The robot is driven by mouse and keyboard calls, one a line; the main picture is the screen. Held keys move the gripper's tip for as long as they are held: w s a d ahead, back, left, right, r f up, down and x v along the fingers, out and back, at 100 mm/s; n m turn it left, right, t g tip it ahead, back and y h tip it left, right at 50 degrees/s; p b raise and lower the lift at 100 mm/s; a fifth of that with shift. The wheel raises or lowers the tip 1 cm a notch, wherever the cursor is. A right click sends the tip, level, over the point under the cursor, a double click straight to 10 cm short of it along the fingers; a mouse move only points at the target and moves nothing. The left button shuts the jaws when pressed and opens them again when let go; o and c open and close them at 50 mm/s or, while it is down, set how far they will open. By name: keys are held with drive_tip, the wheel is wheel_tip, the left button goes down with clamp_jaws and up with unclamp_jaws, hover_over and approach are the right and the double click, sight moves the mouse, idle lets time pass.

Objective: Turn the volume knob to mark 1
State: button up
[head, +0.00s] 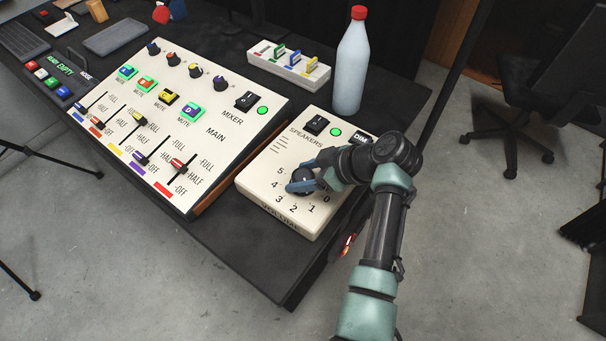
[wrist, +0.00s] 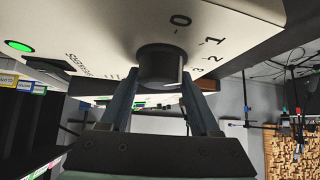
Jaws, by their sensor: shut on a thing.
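The volume knob (head: 303,180) is a round black knob on the cream speaker box (head: 262,190), with marks 0 to 5 printed around it. My gripper (head: 303,181) reaches in from the right in the head view, its blue-grey fingers on either side of the knob and shut on it. In the wrist view the knob (wrist: 160,66) stands between the two fingertips (wrist: 158,88), with marks 0, 1 and 2 to its right. My fingers cover part of the knob in the head view, and I cannot tell which mark its pointer faces.
A mixer panel (head: 205,130) with sliders, buttons and knobs stands left of the speaker box. A white bottle with a red cap (head: 350,65) and a small cream box with coloured clips (head: 289,66) stand behind. The dark table's edge (head: 290,295) is in front.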

drive_tip(key=o, duration=1.4)
drive_tip(key=shift+c, duration=0.2)
drive_tip(key=v, duration=1.3)
drive_tip(key=shift+p, duration=0.3)
drive_tip(key=w+a+r+m+t+h+p, duration=0.1)
drive_tip(key=w+r+m+t+h+p, duration=0.2)
drive_tip(key=r, duration=0.8)
drive_tip(key=w+a+r+m+t+h+p, duration=0.1)
drive_tip(key=w+r+m+t+p, duration=0.3)
drive_tip(key=r, duration=0.7)
drive_tip(key=w+a+r+t+h, duration=0.15)
drive_tip(key=r+t, duration=0.35)
drive_tip(key=r, duration=0.6)
drive_tip(key=s+a+r+m+t+p, duration=0.1)
drive_tip(key=s+r+m+t, duration=0.1)
drive_tip(key=s+r, duration=0.4)
drive_tip(key=s+a+r+m+t+h+p, duration=0.1)
drive_tip(key=s+r+t, duration=0.4)
drive_tip(key=r, duration=0.8)
drive_tip(key=s+a+r+m+t+h+p, duration=0.1)
drive_tip(key=s+a+r+m+t+p, duration=0.1)
drive_tip(key=s+r, duration=0.6)
wheel_tip(320, 180, up, 2)
drive_tip(key=shift+a+r+m+t+p, duration=0.2)
drive_tip(key=shift+a+m+t+p, duration=0.25)
drive_tip(key=shift+t, duration=0.75)
